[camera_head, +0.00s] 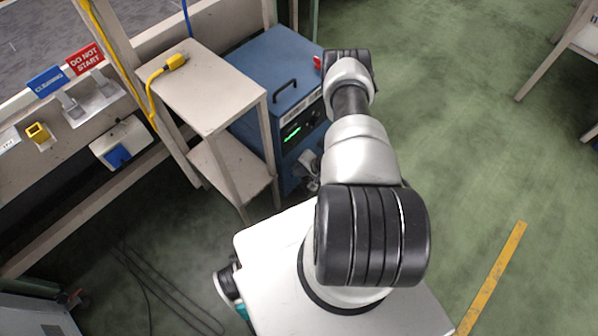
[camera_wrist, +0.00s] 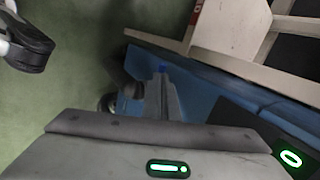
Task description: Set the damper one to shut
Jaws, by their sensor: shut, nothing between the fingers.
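I cannot pick out damper one for certain in either view. A blue cabinet (camera_head: 262,58) with a black handle on top and a green-lit display stands beyond my base. It also shows in the wrist view (camera_wrist: 200,88). A small red part (camera_head: 318,62) shows at its far right corner, partly behind my arm. My gripper (camera_head: 308,160) is low beside the cabinet's front, mostly hidden by my arm. In the wrist view its fingers (camera_wrist: 162,78) are together and empty, close to the cabinet. A dark rounded part (camera_wrist: 122,84) is just left of the fingers; its nature is unclear.
A beige side table (camera_head: 205,85) with a yellow plug (camera_head: 175,62) stands left of the cabinet. The conveyor frame at left carries a red "DO NOT START" sign (camera_head: 85,58) and a blue "CLEANING" sign (camera_head: 47,82). Green floor at right is open, with a yellow strip (camera_head: 492,280).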

